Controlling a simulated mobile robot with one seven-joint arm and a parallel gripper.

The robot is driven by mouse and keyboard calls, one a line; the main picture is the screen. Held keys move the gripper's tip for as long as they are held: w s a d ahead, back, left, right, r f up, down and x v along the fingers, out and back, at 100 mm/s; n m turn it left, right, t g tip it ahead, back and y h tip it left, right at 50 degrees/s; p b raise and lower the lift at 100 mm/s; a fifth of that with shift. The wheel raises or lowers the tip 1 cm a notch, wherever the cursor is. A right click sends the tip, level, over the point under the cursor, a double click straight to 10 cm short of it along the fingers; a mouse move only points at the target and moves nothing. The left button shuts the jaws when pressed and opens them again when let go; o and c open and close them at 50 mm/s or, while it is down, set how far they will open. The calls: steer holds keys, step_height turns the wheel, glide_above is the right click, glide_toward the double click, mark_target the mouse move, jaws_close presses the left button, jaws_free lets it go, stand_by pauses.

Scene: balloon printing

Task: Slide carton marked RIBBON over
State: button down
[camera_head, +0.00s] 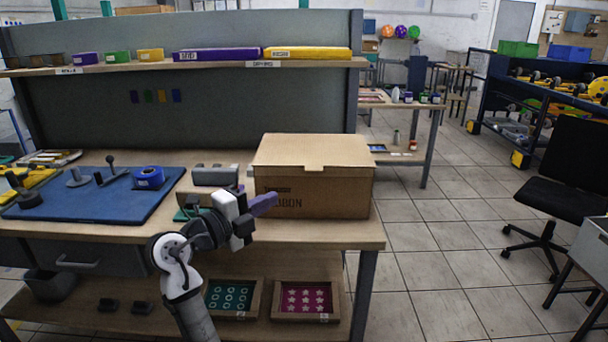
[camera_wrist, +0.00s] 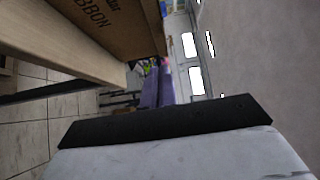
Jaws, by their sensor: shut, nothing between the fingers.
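The brown cardboard carton (camera_head: 330,190) stands upright, lid down, at the right end of the workbench. Dark lettering on its front ends in "BON" in the head view; the first letters are hidden behind my gripper. My gripper (camera_head: 264,203) is shut and empty, with purple fingers held in front of the carton's lower left front. I cannot tell whether the fingers touch it. In the wrist view the purple fingers (camera_wrist: 158,92) are together, and the carton (camera_wrist: 120,25) shows at the upper left with "BBON" on it.
A grey device (camera_head: 214,175) stands left of the carton. A blue mat (camera_head: 100,205) with stamp-like tools and a blue tape roll (camera_head: 148,178) lies further left. The wooden benchtop (camera_head: 340,235) is bare in front of the carton. The bench's right edge is close beside the carton.

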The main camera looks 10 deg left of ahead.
steer(key=p, duration=0.6)
glide_toward(313, 174)
steer(key=shift+d+x, duration=0.25)
steer(key=shift+x, duration=2.95)
steer(key=shift+s+r+m+g, duration=0.2)
steer(key=shift+r+m+g, duration=0.1)
steer(key=shift+m, duration=0.1)
steer(key=shift+f, duration=0.1)
